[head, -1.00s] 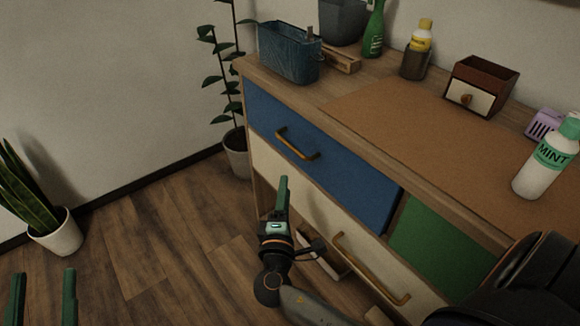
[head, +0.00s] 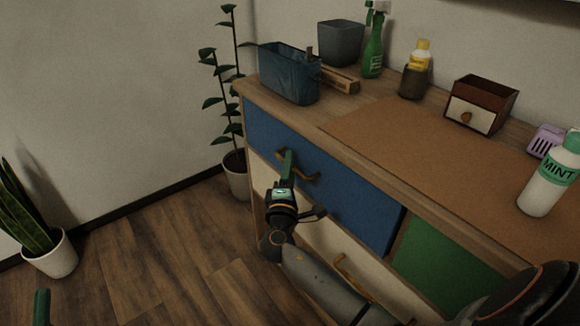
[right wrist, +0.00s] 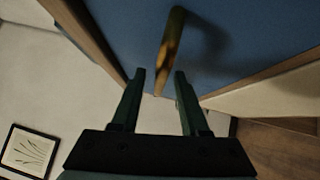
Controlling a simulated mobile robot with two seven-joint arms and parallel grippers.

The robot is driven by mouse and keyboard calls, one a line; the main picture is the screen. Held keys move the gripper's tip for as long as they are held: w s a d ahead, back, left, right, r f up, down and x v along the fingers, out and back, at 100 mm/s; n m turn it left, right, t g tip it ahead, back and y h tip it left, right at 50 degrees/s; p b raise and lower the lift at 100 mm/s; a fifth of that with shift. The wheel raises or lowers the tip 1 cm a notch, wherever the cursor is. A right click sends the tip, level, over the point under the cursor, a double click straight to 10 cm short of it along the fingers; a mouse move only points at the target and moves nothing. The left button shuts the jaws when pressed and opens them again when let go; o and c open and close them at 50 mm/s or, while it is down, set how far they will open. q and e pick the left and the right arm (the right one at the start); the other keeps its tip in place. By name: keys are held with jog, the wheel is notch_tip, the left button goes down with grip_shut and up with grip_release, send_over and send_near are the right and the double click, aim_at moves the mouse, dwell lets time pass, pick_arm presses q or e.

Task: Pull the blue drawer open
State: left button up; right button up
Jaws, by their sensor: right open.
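The blue drawer (head: 345,197) is in the top row of the wooden cabinet and looks shut in the head view. Its brass bar handle (head: 309,177) runs along its front, partly hidden by my right gripper (head: 287,165). In the right wrist view, the handle (right wrist: 171,50) shows ahead of and between the two green fingers of my right gripper (right wrist: 157,92), which are open. The fingertips are close to the handle's near end, and I cannot tell whether they touch it. One green finger of my left gripper (head: 42,305) shows at the bottom left; its opening cannot be judged.
A green drawer front (head: 445,265) is right of the blue one, with a cream drawer (head: 325,240) below. On top stand a blue basket (head: 288,75), a spray bottle (head: 374,45) and a MINT bottle (head: 549,180). A potted plant (head: 236,175) stands beside the cabinet's left end.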

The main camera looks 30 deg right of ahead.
grip_shut()
dwell(0.4)
dwell(1.1)
